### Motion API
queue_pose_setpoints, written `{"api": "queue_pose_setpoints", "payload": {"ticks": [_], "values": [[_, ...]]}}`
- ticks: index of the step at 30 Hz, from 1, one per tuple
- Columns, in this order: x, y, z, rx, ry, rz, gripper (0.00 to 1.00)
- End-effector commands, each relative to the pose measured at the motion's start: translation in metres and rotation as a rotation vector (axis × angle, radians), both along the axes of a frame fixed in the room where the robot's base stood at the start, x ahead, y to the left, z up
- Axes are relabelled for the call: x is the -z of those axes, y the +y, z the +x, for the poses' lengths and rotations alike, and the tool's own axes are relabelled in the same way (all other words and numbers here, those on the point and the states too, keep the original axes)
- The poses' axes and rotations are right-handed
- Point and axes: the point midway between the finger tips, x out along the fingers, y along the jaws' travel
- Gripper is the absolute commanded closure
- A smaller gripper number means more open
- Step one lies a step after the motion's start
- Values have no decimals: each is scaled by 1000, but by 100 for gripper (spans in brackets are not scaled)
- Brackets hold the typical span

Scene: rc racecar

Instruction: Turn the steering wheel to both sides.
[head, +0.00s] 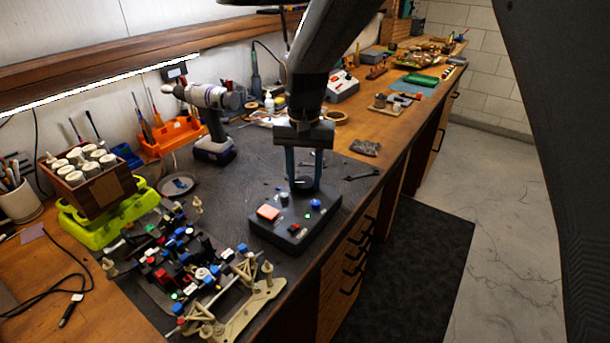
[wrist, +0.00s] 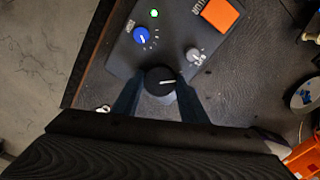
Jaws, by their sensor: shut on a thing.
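A dark control box (head: 273,231) stands on the bench mat near the front edge. Its steering wheel is a round black knob (wrist: 160,81) with a white pointer line, which points roughly right in the wrist view. My gripper (head: 303,185) reaches down to the box from above, and its two blue-grey fingers are closed on the sides of the knob, also in the wrist view (wrist: 160,90). The half-dismantled RC racecar (head: 190,260) lies to the left of the box, with its wheels off and its coloured parts exposed.
The box also carries a blue knob (wrist: 141,35), a grey knob (wrist: 193,54), an orange button (wrist: 220,14) and a lit green light (wrist: 154,13). A cordless drill (head: 208,110) stands behind. Wrenches (head: 362,173) lie to the right on the mat.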

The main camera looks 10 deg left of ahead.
Motion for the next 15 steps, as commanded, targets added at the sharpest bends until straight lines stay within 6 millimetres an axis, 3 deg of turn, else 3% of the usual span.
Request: {"api": "queue_pose_setpoints", "payload": {"ticks": [15], "values": [[-1,1,1,-143,-2,1,83]]}}
